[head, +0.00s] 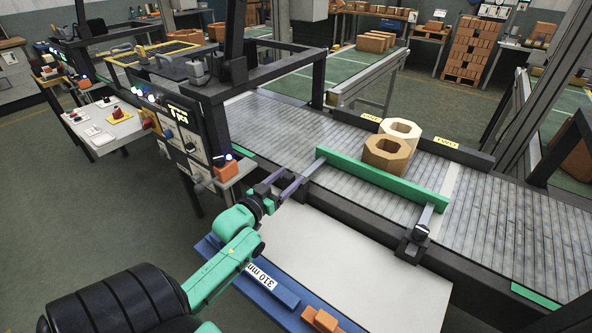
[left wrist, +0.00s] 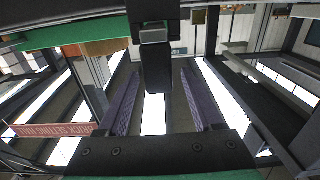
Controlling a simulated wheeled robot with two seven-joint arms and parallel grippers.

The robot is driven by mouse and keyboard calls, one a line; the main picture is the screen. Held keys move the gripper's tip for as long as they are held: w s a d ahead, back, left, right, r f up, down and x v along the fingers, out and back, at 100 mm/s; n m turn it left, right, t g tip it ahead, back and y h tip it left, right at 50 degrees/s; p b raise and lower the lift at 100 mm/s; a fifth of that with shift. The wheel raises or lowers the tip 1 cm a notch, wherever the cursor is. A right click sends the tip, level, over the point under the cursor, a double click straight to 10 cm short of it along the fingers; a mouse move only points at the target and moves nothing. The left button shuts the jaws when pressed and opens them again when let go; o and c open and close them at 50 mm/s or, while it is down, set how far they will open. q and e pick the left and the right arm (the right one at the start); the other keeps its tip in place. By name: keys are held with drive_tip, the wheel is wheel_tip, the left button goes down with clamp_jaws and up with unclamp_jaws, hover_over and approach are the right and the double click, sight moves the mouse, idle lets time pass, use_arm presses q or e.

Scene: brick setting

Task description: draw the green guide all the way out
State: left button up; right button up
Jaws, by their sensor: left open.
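The green guide (head: 383,180) is a long bar lying across the grey roller conveyor (head: 480,222), on its near side. A grey rod with a black clamp (head: 413,243) joins its right end to the conveyor's near rail. My left gripper (head: 291,178) is open near the guide's left end, at the near rail. In the left wrist view its two purple fingers (left wrist: 160,75) stand on either side of a dark bar (left wrist: 158,68) with a grey end piece; I cannot tell whether they touch it. A green strip (left wrist: 70,35) crosses the top left there. My right gripper is not in view.
A tan octagonal block (head: 387,154) and a cream one (head: 400,130) stand on the conveyor behind the guide. A white board (head: 360,275) lies in front, with a blue bar marked 310 mm (head: 250,272) and orange bricks (head: 322,320). A control panel (head: 190,140) stands left.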

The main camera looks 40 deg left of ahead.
use_arm(q)
drive_tip(key=shift+w, duration=1.85)
drive_tip(key=shift+c, duration=0.3)
clamp_jaws()
